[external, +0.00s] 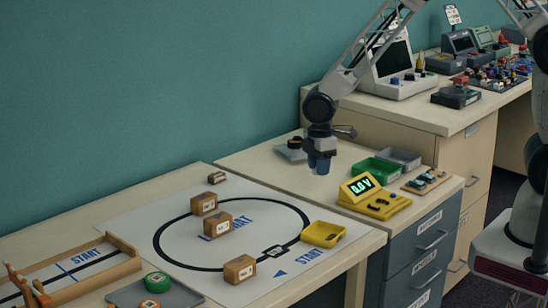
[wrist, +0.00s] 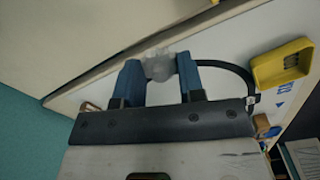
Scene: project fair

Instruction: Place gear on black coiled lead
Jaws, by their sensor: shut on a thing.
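In the wrist view, the blue fingers of my gripper (wrist: 159,78) are shut on a pale grey, blurred piece, which I take to be the gear (wrist: 158,64). The gear is hidden or too small to make out in the external view. I cannot pick out a black coiled lead with certainty in either view. A small grey and dark item (external: 290,149) lies on the bench behind and left of my gripper.
A yellow meter (external: 372,197), a green tray (external: 374,169) and a grey tray (external: 402,157) stand right of my gripper. The lower left table has a white track mat (external: 170,228), several brown boxes and a yellow tray (external: 323,234), also in the wrist view (wrist: 283,64).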

